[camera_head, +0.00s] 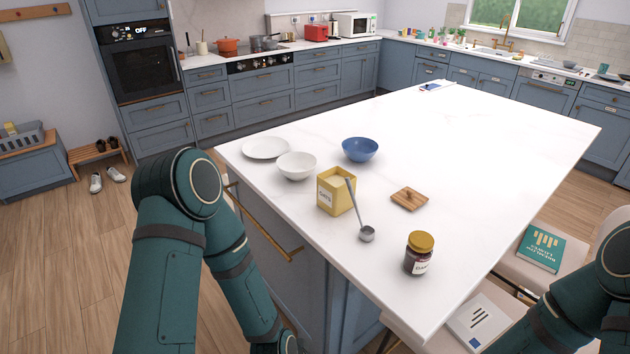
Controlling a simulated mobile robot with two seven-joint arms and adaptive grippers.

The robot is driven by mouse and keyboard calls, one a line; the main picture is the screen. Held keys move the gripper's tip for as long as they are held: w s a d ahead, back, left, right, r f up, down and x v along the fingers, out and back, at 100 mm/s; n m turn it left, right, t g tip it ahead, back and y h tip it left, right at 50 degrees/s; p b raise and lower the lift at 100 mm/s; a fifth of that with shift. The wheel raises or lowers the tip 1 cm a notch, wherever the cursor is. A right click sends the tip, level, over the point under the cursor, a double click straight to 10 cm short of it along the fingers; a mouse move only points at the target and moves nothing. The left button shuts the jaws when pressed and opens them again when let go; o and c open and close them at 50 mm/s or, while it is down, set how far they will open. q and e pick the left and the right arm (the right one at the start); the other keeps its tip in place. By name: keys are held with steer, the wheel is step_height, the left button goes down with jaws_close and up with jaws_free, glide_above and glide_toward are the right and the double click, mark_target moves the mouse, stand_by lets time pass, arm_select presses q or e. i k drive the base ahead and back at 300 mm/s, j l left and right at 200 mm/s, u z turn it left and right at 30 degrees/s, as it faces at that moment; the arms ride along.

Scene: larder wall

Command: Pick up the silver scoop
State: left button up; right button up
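The silver scoop (366,234) is on the white island top (480,150). Its round bowl rests near the island's front edge, and its long handle runs up and left to the yellow tin (331,196). The handle's upper end appears to lean on the tin's right side. Both of my arms show at the lower left and lower right, but neither gripper is visible in the frame.
A jar with a yellow lid (420,253) stands right of the scoop. A small wooden board (409,199) lies behind it. A white bowl (297,167), a white plate (266,148) and a blue bowl (360,150) stand farther back. The island's right half is mostly clear.

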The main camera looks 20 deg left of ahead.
mark_target(368, 234)
steer(key=z, duration=1)
steer(key=j+z, duration=0.55)
steer(key=z, duration=0.15)
steer(key=k+j+z, duration=0.1)
steer(key=j+z, duration=0.25)
steer(key=k+j+z, duration=0.4)
steer(key=j+z, duration=0.2)
steer(key=j, duration=0.15)
steer(key=k+j+z, duration=0.2)
steer(key=k+j, duration=0.4)
steer(key=j, duration=0.15)
